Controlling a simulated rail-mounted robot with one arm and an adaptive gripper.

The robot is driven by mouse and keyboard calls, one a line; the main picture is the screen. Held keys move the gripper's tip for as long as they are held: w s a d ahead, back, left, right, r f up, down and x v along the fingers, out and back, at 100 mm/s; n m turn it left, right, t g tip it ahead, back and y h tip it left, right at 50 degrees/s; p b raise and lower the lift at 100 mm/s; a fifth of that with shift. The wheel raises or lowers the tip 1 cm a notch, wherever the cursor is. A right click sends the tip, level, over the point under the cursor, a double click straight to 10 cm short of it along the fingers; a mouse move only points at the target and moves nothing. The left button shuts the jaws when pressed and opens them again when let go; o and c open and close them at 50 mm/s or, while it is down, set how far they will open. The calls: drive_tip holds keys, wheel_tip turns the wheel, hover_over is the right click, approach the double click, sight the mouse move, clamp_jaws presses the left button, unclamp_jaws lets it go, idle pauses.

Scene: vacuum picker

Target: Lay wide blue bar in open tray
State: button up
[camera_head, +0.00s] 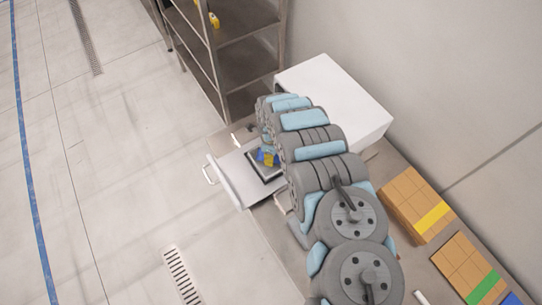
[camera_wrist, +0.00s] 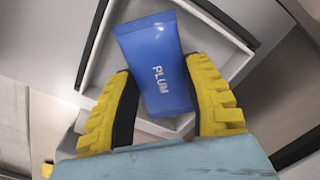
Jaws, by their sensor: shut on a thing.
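My gripper (camera_wrist: 163,105) has two yellow ribbed fingers with dark pads, shut on a wide blue bar (camera_wrist: 150,45) marked "PLUM". In the wrist view the bar is tilted and lies between the fingers, over the open tray (camera_wrist: 98,60). The tray has a pale rim and a grey inside. I cannot tell whether the bar touches the tray floor. In the head view the gripper (camera_head: 268,158) shows small and yellow at the tray (camera_head: 263,177), partly hidden by my arm. A bit of blue shows beside it.
The tray sits on a pulled-out white drawer (camera_head: 226,173) with a handle, in front of a white box unit (camera_head: 335,95). Cardboard boxes with a yellow stripe (camera_head: 415,203) and a green stripe (camera_head: 467,268) stand at the right. A metal shelf (camera_head: 245,55) stands behind.

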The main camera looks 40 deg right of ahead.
drive_tip(key=shift+s+a+f, duration=0.1)
drive_tip(key=shift+f, duration=0.55)
drive_tip(key=shift+f, duration=0.15)
drive_tip(key=o, duration=1.1)
drive_tip(key=shift+r, duration=0.3)
drive_tip(key=shift+r, duration=5.9)
drive_tip(key=shift+w+f, duration=0.1)
drive_tip(key=shift+w, duration=0.1)
